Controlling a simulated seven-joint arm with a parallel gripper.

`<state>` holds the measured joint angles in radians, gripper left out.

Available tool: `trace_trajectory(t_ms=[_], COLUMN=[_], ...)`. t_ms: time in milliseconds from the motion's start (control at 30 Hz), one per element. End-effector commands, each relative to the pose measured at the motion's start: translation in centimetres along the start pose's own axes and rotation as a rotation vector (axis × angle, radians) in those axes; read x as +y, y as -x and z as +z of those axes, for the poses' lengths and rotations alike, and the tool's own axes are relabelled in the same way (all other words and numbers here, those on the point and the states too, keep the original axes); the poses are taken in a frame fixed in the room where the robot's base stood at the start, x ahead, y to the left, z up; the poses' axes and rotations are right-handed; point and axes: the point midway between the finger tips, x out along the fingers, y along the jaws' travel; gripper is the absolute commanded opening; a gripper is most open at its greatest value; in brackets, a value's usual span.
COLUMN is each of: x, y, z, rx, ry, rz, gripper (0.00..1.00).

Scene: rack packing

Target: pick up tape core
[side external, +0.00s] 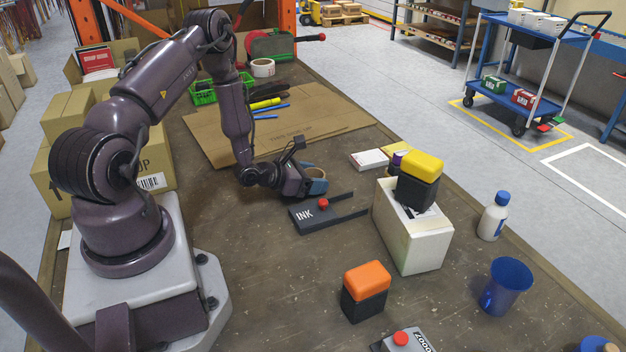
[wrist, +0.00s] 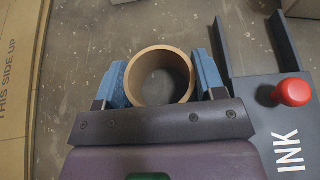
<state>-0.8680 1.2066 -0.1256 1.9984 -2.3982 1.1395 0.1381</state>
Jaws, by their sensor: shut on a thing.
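The tape core (wrist: 160,54) is a brown cardboard ring. In the wrist view it sits between the two blue fingers of my gripper (wrist: 162,80), one finger on each side against its outer wall. My gripper is shut on it. In the side view the tape core (side external: 313,172) shows only in part, behind my gripper (side external: 314,182), low over the table. The small gap between ring and table, if any, cannot be made out.
A dark INK tray (side external: 306,217) with a red knob lies just beside my gripper. A white box (side external: 412,240) with a yellow-and-black block (side external: 420,178) stands to the right. An orange-and-black block (side external: 366,290) is nearer. Flat cardboard (side external: 290,127) lies behind.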

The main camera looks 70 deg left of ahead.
Motion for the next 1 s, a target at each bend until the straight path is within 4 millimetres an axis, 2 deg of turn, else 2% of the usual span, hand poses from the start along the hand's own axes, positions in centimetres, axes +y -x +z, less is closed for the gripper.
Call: trace_trajectory(t_ms=[167,533,700,933,1000], x=[0.0,0.0,0.0,0.0,0.0], y=[0.6,3.1,3.7,3.9,4.2], z=[1.6,7.6,8.9,9.4,10.2], rx=[-0.001,-0.002,-0.001,-0.001,-0.003], ry=[-0.002,-0.003,0.000,-0.001,-0.003], rz=[0.001,0.001,0.000,0.000,0.000], gripper=[0.41,0.41,0.41,0.41,0.41])
